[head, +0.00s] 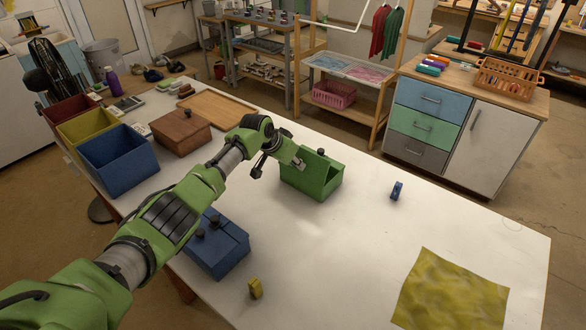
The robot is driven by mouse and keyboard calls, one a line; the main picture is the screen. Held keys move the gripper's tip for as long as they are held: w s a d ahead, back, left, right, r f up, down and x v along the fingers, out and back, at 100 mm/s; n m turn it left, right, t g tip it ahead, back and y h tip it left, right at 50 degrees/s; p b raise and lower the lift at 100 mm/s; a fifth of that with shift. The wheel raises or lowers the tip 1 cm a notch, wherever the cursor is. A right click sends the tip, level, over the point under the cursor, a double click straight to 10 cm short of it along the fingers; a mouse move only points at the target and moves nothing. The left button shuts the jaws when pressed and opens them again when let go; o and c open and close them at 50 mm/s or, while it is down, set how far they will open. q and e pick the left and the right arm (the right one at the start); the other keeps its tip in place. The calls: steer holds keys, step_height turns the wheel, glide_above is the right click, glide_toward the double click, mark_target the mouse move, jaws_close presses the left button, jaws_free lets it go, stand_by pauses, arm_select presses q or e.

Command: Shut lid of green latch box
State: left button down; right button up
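The green latch box (318,187) stands on the white table near the middle of the head view. Its lid looks raised, with part of the dark green inside showing and a small dark knob (320,151) at the top. My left gripper (279,167) is at the left and back side of the box, close to the lid. I cannot tell whether it touches the lid. Its fingertips are small and partly hidden, so its opening is unclear. My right gripper is not in view.
A blue box (217,250) with dark knobs lies below my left arm. A brown box (181,131), a wooden board (217,109) and open bins (118,160) stand at the left. A small blue piece (397,190), a yellow piece (255,289) and a yellow cloth (450,290) lie on otherwise clear table.

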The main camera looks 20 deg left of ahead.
arm_select(q)
steer(key=shift+w+d+g+b, duration=0.15)
steer(key=shift+w+g+b, duration=0.05)
steer(key=shift+g+b, duration=0.2)
steer(key=c, duration=1.9)
jaws_free()
steer(key=v, duration=1.2)
steer(key=shift+d, duration=0.15)
